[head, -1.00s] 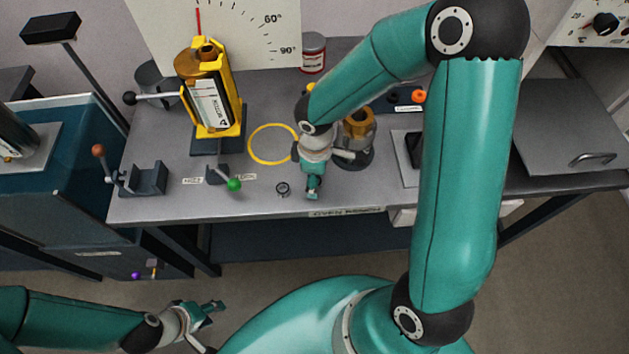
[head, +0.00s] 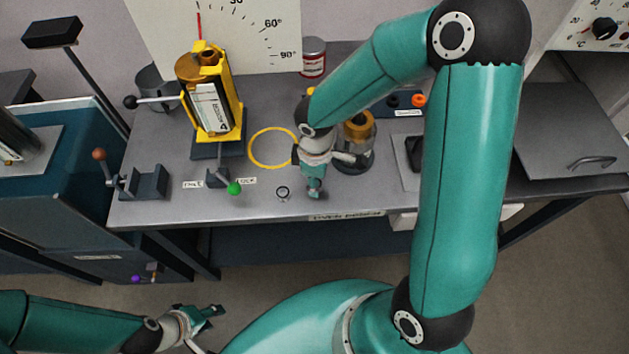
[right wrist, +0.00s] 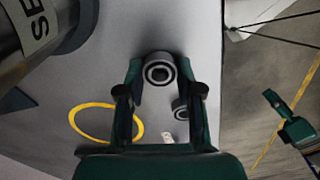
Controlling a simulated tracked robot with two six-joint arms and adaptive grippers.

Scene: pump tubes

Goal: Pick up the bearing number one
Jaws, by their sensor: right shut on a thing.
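My right gripper (head: 314,190) points down over the front part of the grey bench. In the right wrist view its two fingers (right wrist: 161,82) stand either side of a dark ring-shaped bearing (right wrist: 159,71) and are shut on it. No number is readable on either. My left gripper (head: 212,313) is low at the left, away from the bench; its finger opening is unclear.
A yellow ring mark (head: 250,148) lies on the bench (head: 265,210). A yellow-framed pump unit (head: 211,105) stands behind left, and a lever with a green knob (head: 234,188) is at the front. A brass-topped cylinder (head: 358,128) stands close right of my right gripper.

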